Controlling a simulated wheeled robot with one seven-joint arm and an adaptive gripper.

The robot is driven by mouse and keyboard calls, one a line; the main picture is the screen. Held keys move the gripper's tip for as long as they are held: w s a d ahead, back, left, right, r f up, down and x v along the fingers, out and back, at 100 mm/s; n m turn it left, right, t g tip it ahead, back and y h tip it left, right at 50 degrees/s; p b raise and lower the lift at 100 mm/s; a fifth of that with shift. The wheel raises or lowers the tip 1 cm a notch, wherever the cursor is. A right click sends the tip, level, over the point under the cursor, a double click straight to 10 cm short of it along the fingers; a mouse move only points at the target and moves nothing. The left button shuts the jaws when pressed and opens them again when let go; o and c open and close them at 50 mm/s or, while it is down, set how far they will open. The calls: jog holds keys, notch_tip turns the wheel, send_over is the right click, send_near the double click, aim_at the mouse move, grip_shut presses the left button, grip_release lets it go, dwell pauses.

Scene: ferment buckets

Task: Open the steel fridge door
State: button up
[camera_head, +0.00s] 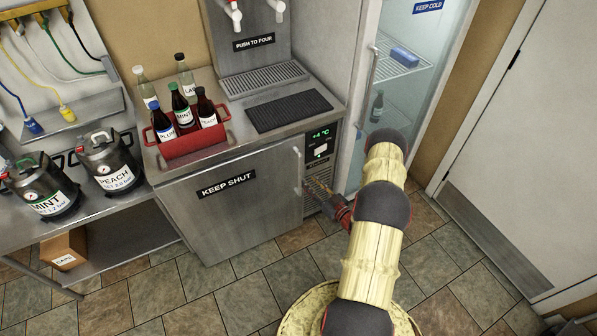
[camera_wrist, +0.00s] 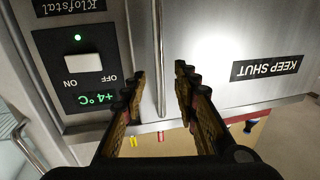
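The steel fridge stands under the counter, and its door (camera_head: 235,215) with the "KEEP SHUT" label looks closed in the head view. The door also shows upside down in the wrist view (camera_wrist: 225,35). Its slim vertical handle (camera_head: 297,172) is at the door's right edge. My gripper (camera_head: 314,189) is just right of the handle, low in front of the fridge. In the wrist view my gripper (camera_wrist: 158,80) is open, with the handle bar (camera_wrist: 159,50) lined up between its two fingers. The fingers show gaps to the bar on both sides; I cannot tell the depth.
A control panel (camera_head: 321,142) reads +4 °C beside the door. A red caddy (camera_head: 193,144) with bottles and a black mat (camera_head: 288,110) sit on the counter. A tall glass fridge (camera_head: 410,90) stands at right. The tiled floor (camera_head: 235,290) before the door is clear.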

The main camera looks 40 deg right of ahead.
aim_at(301, 174)
jog(key=w+b, duration=0.1)
jog(key=w, duration=0.6)
jog(key=shift+w+d+b, duration=0.15)
jog(key=shift+w+b, duration=0.2)
jog(key=c, duration=0.4)
jog(key=c, duration=0.3)
grip_shut()
